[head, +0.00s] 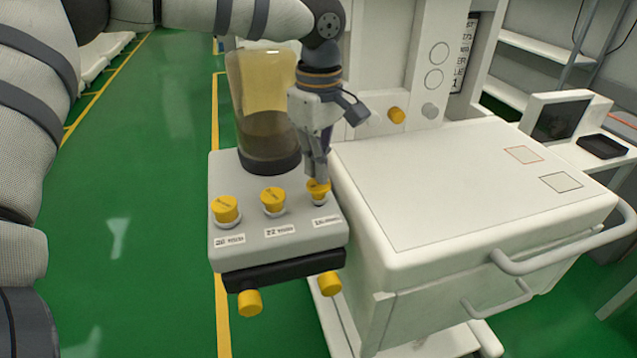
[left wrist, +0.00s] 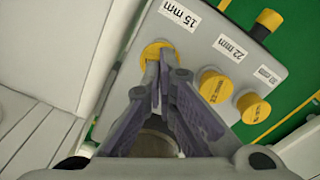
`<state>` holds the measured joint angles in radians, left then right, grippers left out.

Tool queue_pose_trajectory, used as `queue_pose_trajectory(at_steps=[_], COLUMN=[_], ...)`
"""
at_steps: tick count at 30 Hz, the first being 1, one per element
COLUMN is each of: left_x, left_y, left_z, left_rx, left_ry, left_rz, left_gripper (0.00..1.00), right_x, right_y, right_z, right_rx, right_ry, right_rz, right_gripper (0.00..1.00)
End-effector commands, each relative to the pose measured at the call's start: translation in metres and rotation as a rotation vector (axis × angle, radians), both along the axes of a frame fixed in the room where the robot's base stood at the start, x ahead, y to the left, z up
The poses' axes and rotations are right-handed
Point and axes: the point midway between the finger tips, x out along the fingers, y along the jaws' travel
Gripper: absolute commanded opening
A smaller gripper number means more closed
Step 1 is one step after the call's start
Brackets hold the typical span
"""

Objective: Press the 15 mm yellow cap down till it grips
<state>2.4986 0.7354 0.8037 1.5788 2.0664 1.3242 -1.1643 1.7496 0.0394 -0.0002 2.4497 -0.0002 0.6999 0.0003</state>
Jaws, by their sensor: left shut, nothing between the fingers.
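The 15 mm yellow cap (head: 318,188) sits on its pale port at the right end of the grey block's (head: 283,243) row. In the left wrist view the cap (left wrist: 155,47) lies beside the "15 mm" label (left wrist: 180,15). My left gripper (head: 317,178) points down, shut and empty, with its fingertips at the cap's top. They look to be touching it, but a small gap cannot be ruled out. The fingers (left wrist: 153,78) hide part of the cap, and I cannot tell how deep it sits. My right gripper is not in view.
Two more yellow caps stand on the block, the middle one (head: 273,200) and the left one (head: 226,208). A clear canister (head: 262,110) rises behind them, close to my left gripper. Yellow knobs (head: 249,302) stick out below. A white cart (head: 450,190) stands at right.

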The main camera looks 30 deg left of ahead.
Motion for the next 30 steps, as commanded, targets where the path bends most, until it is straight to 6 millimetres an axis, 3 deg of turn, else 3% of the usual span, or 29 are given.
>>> queue_pose_trajectory(at_steps=[30], left_x=[0.0], left_y=[0.0], left_z=[-0.018], left_rx=[0.0], left_ry=[0.001], left_rz=[0.0], left_gripper=[0.0], right_x=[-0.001], right_y=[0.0], right_z=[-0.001], right_rx=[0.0], right_ry=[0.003], right_rz=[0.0], right_gripper=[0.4])
